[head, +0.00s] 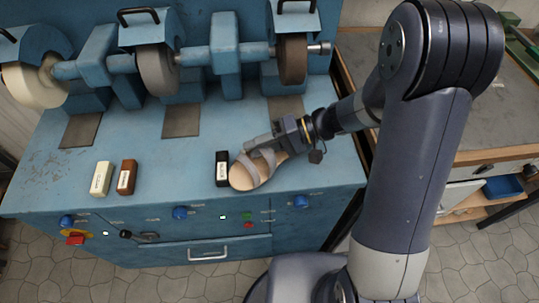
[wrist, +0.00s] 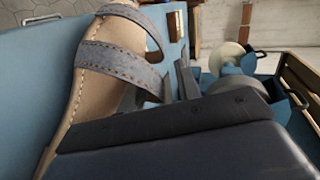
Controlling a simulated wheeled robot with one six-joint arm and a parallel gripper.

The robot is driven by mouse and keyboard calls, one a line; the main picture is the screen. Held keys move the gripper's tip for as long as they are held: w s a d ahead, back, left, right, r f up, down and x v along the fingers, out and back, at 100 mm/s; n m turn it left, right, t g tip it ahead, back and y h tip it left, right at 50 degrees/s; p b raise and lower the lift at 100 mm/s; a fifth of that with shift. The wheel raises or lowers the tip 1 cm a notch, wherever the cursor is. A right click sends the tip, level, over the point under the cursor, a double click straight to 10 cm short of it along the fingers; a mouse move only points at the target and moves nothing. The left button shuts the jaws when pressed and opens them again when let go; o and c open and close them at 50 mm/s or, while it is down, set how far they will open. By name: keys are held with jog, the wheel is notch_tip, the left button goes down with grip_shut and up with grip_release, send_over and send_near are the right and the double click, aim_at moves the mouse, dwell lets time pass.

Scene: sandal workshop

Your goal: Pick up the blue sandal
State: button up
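The sandal (head: 243,177) has a tan sole and grey-blue straps. In the head view it is on the blue bench near its front edge, beside a black block; I cannot tell whether it rests on the bench or is slightly raised. In the wrist view the sandal (wrist: 100,65) fills the left side, with stitched straps close up. My gripper (head: 262,143) is at the sandal's straps, and in the wrist view its fingers (wrist: 160,88) are beside the strap edge. The gripper body hides part of the sandal, and whether the fingers are closed on a strap is unclear.
The blue bench (head: 60,180) carries a grinding machine with several wheels (head: 157,70) at the back. A black block (head: 222,168) stands just left of the sandal. A cream block (head: 101,178) and a brown block (head: 126,177) stand further left. The bench between is clear.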

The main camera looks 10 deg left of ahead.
grip_shut()
dwell(0.3)
notch_tip(320, 180, up, 10)
jog(key=shift+r, duration=0.1)
dwell(0.4)
jog(key=c, duration=0.5)
grip_release()
grip_shut()
